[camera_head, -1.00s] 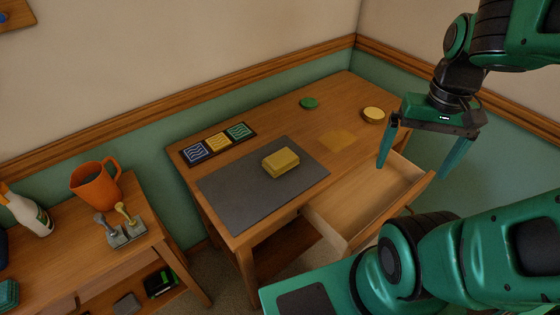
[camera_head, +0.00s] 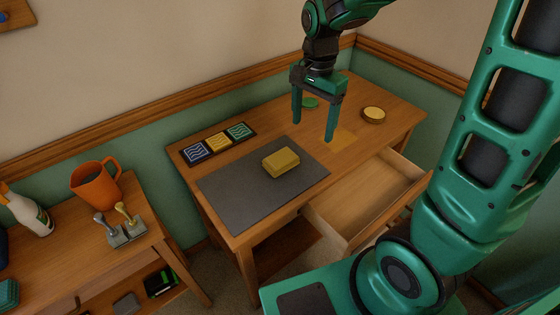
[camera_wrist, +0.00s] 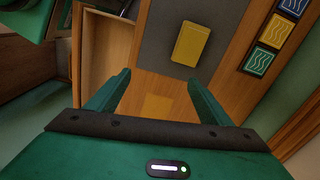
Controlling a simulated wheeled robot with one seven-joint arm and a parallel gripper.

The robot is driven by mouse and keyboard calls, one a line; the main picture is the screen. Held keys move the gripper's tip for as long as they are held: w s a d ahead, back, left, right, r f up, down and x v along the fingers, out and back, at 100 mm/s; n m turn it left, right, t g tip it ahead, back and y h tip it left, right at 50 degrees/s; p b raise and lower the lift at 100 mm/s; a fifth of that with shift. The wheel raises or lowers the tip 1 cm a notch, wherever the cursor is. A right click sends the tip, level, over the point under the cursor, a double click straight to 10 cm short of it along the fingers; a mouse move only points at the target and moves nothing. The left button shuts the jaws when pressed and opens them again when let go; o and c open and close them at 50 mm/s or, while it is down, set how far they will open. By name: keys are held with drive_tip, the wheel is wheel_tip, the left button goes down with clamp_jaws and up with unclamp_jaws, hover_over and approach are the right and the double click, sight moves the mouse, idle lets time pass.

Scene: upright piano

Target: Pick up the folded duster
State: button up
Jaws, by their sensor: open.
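The folded duster (camera_head: 281,162) is a yellow block-like bundle lying on the dark grey mat (camera_head: 240,203) on the wooden desk. It also shows in the wrist view (camera_wrist: 192,43), beyond my fingertips and a little right of centre. My gripper (camera_head: 313,128) is open and empty above the desk, to the right of and behind the duster in the head view. Its two green fingers point down and are apart from the duster. In the wrist view the gripper (camera_wrist: 157,82) has nothing between its fingers.
An open, empty-looking drawer (camera_head: 365,200) juts from the desk front. A side table at left holds an orange mug (camera_head: 95,187) and a spray bottle (camera_head: 25,212).

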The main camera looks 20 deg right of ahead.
drive_tip(key=m, duration=0.2)
hover_over(281, 158)
wheel_tip(281, 158, down, 3)
wheel_tip(281, 158, down, 11)
drive_tip(key=shift+r, duration=0.15)
drive_tip(key=shift+w, duration=0.1)
drive_tip(key=c, duration=1.2)
drive_tip(key=shift+r, duration=0.1)
drive_tip(key=shift+r, duration=0.5)
wheel_tip(281, 158, up, 3)
drive_tip(key=shift+f, duration=0.2)
drive_tip(key=s+a+r, duration=0.2)
drive_tip(key=a, duration=0.1)
drive_tip(key=s+a+r, duration=0.2)
drive_tip(key=a+r, duration=0.1)
drive_tip(key=s+a+r, duration=0.2)
drive_tip(key=a, duration=0.1)
drive_tip(key=shift+s+a+r, duration=0.15)
drive_tip(key=shift+s+a, duration=0.15)
drive_tip(key=shift+a, duration=0.05)
